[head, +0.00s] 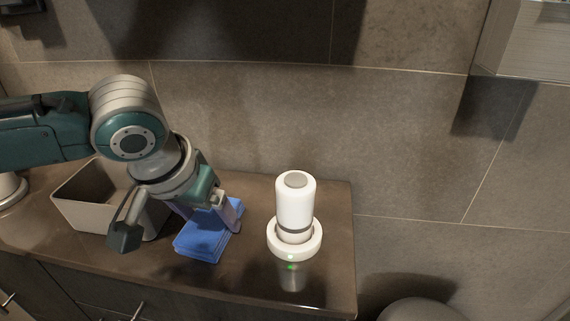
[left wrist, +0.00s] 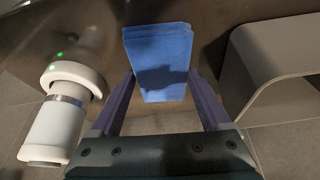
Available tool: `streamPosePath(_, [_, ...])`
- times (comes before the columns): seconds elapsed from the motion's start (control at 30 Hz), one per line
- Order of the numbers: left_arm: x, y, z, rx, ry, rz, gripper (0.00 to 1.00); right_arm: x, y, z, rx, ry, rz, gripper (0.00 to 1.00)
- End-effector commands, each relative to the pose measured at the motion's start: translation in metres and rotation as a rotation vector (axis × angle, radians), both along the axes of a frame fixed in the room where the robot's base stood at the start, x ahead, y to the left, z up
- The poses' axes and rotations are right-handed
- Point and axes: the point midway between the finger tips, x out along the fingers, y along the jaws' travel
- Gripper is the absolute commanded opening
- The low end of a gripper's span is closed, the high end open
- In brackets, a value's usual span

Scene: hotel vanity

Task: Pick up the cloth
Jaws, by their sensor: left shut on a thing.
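The blue folded cloth (head: 203,237) lies on the brown counter, between the beige bin and the white bottle. My left gripper (head: 212,218) reaches down over it from the left and is shut on it. In the left wrist view the cloth (left wrist: 160,62) sits between the tips of the two purple fingers (left wrist: 160,88). The cloth's far part is partly covered by the gripper in the head view. I cannot tell whether the cloth is lifted off the counter. My right gripper is not in view.
A white bottle (head: 294,203) stands in a round white base (head: 309,250) with green lights, right of the cloth. An open beige bin (head: 86,216) stands on the left. The counter (head: 338,255) ends on the right, and a tiled wall rises behind.

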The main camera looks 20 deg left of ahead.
Motion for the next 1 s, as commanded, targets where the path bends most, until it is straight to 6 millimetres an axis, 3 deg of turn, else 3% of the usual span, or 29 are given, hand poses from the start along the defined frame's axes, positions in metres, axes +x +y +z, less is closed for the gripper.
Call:
streamPosePath(0.23, [0.0,0.0,0.0,0.0,0.0,0.0,0.26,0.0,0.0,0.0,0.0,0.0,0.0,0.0])
streamPosePath(0.47, [0.0,0.0,0.001,0.001,0.0,0.0,0.26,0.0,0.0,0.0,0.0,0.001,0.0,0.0])
streamPosePath(0.63, [0.0,0.0,0.013,-0.001,-0.001,0.0,0.26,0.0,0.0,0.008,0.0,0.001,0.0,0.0])
streamPosePath(0.77, [0.0,0.0,0.037,-0.001,-0.002,0.0,0.26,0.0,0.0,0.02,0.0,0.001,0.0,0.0])
streamPosePath(1.0, [0.001,0.0,0.111,-0.001,-0.006,-0.001,0.26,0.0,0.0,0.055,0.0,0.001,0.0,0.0])
